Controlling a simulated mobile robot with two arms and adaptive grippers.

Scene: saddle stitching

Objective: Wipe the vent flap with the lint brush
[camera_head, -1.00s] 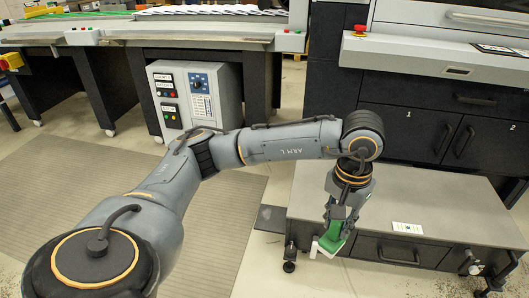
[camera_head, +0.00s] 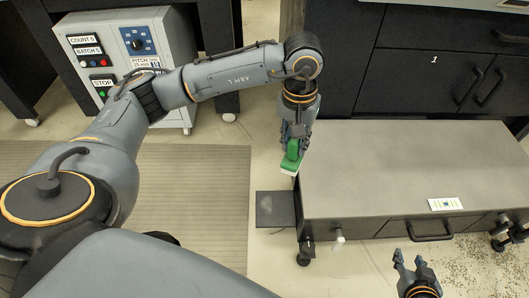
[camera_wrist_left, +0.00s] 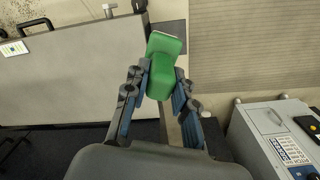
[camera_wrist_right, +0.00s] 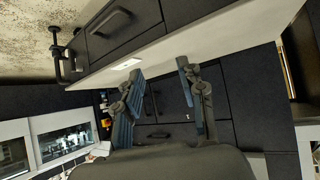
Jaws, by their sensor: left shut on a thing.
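My left gripper (camera_head: 292,140) is shut on the green lint brush (camera_head: 292,157), whose white pad faces down. In the left wrist view the brush (camera_wrist_left: 163,65) sits between the fingertips (camera_wrist_left: 160,85). The vent flap looks to be the dark flat plate (camera_head: 277,209) at the left side of the low grey cabinet, with a faint pale patch on it. The brush appears above and behind the plate, near the cabinet's left edge; no contact shows. My right gripper (camera_head: 410,262) is open and empty in front of the cabinet; its fingers also stand apart in the right wrist view (camera_wrist_right: 160,85).
The low cabinet (camera_head: 400,165) has a clear top except for a small label card (camera_head: 445,204). A white knob (camera_head: 339,238) sticks out at its front left. A control box (camera_head: 128,55) stands at the back left. Brown specks (camera_head: 470,265) lie on the floor at right.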

